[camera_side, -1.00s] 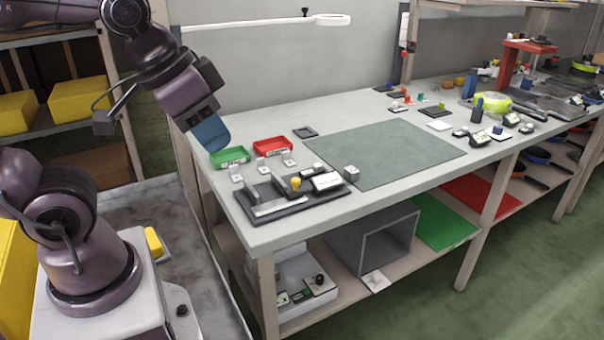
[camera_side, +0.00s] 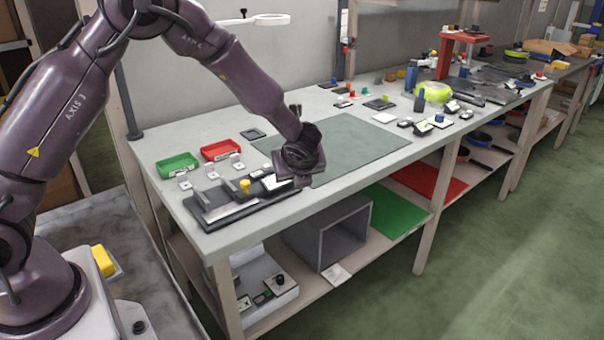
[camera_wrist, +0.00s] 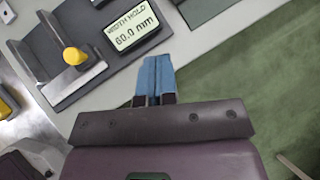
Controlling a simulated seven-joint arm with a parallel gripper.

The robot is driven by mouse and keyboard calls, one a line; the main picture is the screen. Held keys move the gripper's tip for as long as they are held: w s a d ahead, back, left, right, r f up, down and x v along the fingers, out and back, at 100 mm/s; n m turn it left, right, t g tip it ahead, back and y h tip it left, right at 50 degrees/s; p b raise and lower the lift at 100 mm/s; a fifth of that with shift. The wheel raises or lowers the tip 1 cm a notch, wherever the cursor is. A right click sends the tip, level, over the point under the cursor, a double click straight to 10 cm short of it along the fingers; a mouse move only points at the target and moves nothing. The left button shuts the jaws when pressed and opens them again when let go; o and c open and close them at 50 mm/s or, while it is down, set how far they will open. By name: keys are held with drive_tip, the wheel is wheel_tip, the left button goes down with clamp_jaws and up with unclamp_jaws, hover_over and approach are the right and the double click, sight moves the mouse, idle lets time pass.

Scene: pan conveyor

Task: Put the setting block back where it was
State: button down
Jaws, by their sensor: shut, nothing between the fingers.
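My gripper (camera_wrist: 155,82) shows in the wrist view with its two blue fingers shut together and nothing between them. In the side view its wrist end (camera_side: 300,160) hangs over the front of the bench, right of the gauge fixture; the fingertips are hidden there. The dark gauge fixture (camera_side: 215,217) has pale rails and a yellow knob (camera_wrist: 74,56). Its display (camera_wrist: 132,28) reads "WIDTH HOLD 60.0 mm" and lies just above-left of the fingers in the wrist view. I cannot make out the setting block; a small grey cube seen earlier beside the display is hidden now.
A green tray (camera_side: 177,163) and a red tray (camera_side: 221,150) stand behind the fixture, with several small pale blocks in front of them. A grey-green mat (camera_side: 350,140) lies clear to the right. More tools crowd the bench's far right.

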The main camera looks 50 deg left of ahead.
drive_tip(key=w+a+f+m, duration=0.1)
drive_tip(key=w+a+f, duration=0.1)
drive_tip(key=w+f, duration=0.1)
drive_tip(key=w+a+f+m+t, duration=0.1)
drive_tip(key=w+a+f+m, duration=0.1)
drive_tip(key=w+a, duration=0.1)
drive_tip(key=shift+a+f, duration=0.25)
drive_tip(key=shift+f, duration=0.15)
drive_tip(key=shift+a, duration=0.1)
drive_tip(key=w+a, duration=0.1)
drive_tip(key=a, duration=0.1)
drive_tip(key=w+a, duration=0.3)
drive_tip(key=shift+w+a, duration=0.15)
drive_tip(key=shift+a, duration=0.25)
